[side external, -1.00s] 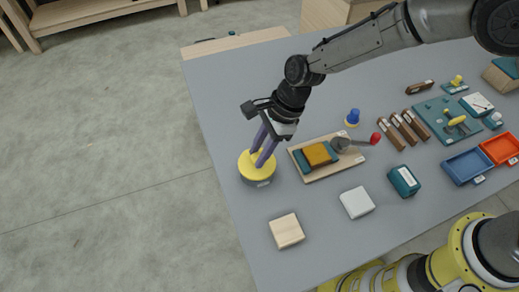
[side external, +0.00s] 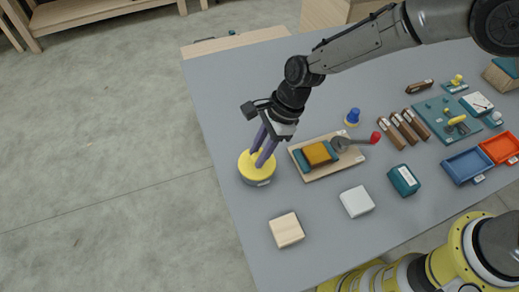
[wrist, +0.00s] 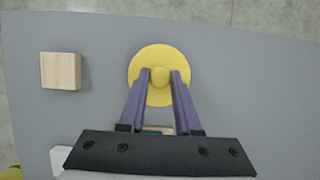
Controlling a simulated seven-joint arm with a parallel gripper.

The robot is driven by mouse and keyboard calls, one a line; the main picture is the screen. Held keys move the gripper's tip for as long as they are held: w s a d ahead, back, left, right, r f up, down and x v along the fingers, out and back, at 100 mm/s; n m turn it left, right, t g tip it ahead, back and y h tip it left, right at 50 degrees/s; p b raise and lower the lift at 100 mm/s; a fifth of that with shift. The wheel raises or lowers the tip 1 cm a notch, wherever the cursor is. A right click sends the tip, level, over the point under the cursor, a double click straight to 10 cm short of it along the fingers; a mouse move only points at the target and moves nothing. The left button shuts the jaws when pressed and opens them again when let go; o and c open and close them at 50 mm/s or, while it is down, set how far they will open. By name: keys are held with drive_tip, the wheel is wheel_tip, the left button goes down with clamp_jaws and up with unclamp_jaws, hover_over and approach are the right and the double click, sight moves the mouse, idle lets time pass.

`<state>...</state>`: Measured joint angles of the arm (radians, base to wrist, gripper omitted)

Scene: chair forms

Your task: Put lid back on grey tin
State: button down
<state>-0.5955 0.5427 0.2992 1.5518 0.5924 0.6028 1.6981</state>
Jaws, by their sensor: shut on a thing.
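The grey tin (side external: 258,181) stands near the table's left edge, its grey side showing under a yellow lid (side external: 246,163). The lid sits on top of the tin; whether it is fully seated I cannot tell. In the wrist view the round yellow lid (wrist: 160,54) has a small raised knob (wrist: 160,76) at its middle and hides the tin. My gripper (side external: 260,160) points down at the lid from above, its purple fingers shut on the knob. In the wrist view the fingertips of my gripper (wrist: 160,78) stand on both sides of the knob.
A wooden block (side external: 286,230) and a white block (side external: 357,202) lie nearer. The table's left edge is close to the tin.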

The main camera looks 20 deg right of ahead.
idle(0.4)
drive_tip(key=c, duration=0.5)
unclamp_jaws()
drive_tip(key=o, duration=0.5)
drive_tip(key=shift+c, duration=0.2)
drive_tip(key=shift+r, duration=0.1)
drive_tip(key=shift+r, duration=3.45)
clamp_jaws()
